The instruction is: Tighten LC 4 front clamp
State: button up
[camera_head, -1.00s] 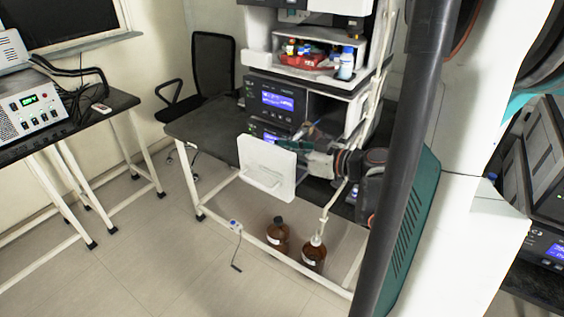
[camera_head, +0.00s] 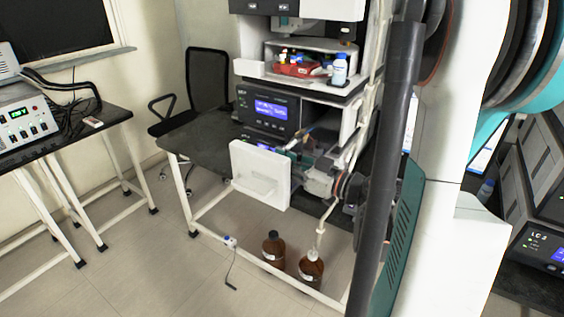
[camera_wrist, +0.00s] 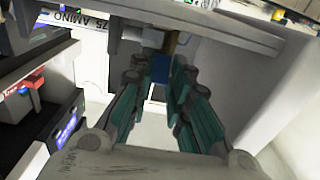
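My gripper (camera_head: 297,146) reaches in behind an open white door (camera_head: 262,176) at the front of the instrument stack. In the wrist view my gripper (camera_wrist: 159,66) shows two teal-padded fingers with a gap between them. A small blue piece (camera_wrist: 160,70) with a brown part (camera_wrist: 169,43) above it sits between the fingertips in the picture. I cannot tell whether the fingers touch it. It may be part of the clamp, but I cannot make out its shape. No LC 4 label is readable; the clamp is not clear in the head view.
Modules with blue displays (camera_head: 270,110) stand close behind my gripper. Brown bottles (camera_head: 274,248) stand below. A white tube hangs along the stack's right side. In the wrist view, a label reading AMINO (camera_wrist: 75,20) appears inverted, and grey panels crowd both sides.

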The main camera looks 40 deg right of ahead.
jog(key=o, duration=0.3)
jog(key=v, duration=1.2)
dwell(0.5)
